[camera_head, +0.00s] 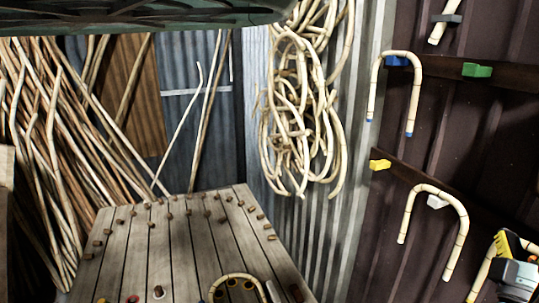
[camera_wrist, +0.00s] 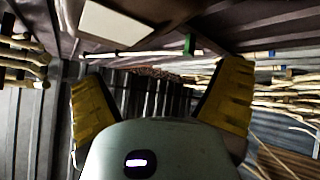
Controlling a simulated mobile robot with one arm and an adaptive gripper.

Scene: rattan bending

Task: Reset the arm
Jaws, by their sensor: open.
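My gripper (camera_head: 512,262) shows at the lower right edge of the head view, in front of the dark wall, with a yellow finger and a grey-green body. In the wrist view my gripper (camera_wrist: 160,100) has its two yellow fingers spread wide apart, with nothing between them. It is open and empty. In the head view, part of a bent rattan piece (camera_head: 479,280) shows just left of my gripper; I cannot tell whether they touch.
Bent rattan canes (camera_head: 408,100) and (camera_head: 437,192) hang on coloured wall hooks at right. A wooden pegged table (camera_head: 135,255) stands at lower centre, with a bent cane (camera_head: 240,277) at its front. Rattan coils (camera_head: 300,120) hang behind; poles (camera_head: 60,140) lean at left.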

